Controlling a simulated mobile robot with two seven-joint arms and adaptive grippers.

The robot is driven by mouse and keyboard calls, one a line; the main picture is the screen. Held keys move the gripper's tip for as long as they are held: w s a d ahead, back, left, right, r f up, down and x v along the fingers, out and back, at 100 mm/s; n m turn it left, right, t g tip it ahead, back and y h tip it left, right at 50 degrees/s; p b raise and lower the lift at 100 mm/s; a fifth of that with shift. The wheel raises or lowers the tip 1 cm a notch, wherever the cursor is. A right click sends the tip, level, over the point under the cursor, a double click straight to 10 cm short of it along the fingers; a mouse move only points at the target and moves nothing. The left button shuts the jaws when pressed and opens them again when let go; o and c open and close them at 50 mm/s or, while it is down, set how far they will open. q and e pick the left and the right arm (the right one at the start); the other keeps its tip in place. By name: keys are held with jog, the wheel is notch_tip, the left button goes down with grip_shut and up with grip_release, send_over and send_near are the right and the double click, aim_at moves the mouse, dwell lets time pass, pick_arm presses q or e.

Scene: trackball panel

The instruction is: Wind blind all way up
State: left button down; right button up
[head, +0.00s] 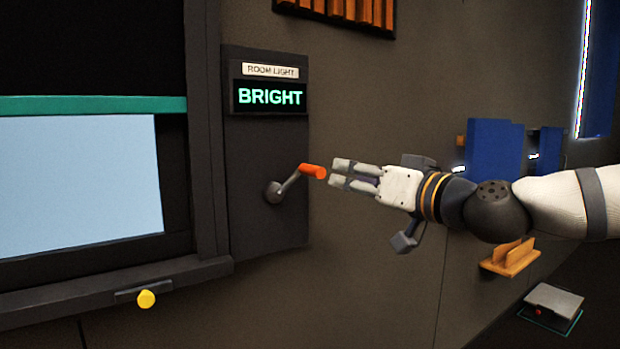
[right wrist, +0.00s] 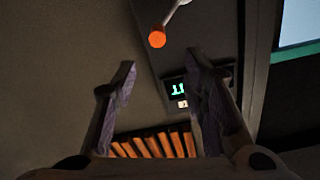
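The dark blind (head: 80,45) covers the upper part of the window (head: 75,190), and its teal bottom bar (head: 90,105) lies across it. The pale blue pane shows below the bar. A grey crank (head: 288,187) on the dark wall panel ends in an orange knob (head: 312,171), tilted up to the right. My right gripper (head: 336,172) points at the knob from the right. In the right wrist view its fingers (right wrist: 160,68) are apart and empty, with the orange knob (right wrist: 157,39) just beyond the tips. My left gripper is not in view.
The panel carries a ROOM LIGHT label (head: 270,71) and a display (head: 270,97) reading BRIGHT. A yellow knob (head: 146,299) sits on the window sill. Blue panels (head: 494,150) and an orange holder (head: 511,258) are at the right, behind my arm.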

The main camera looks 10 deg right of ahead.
aim_at(325, 174)
jog(key=x, duration=0.3)
jog(key=b+x, duration=0.1)
jog(key=x, duration=0.3)
jog(key=f+x, duration=0.1)
jog(key=x, duration=0.3)
jog(key=shift+w+f+b, duration=0.1)
jog(key=shift+w+b, duration=0.05)
jog(key=shift+b, duration=0.25)
jog(key=shift+w+a, duration=0.1)
jog(key=shift+w, duration=0.15)
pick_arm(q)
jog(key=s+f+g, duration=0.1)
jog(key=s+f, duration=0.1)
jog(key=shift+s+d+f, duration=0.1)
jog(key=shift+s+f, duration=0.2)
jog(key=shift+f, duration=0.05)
pick_arm(e)
grip_shut()
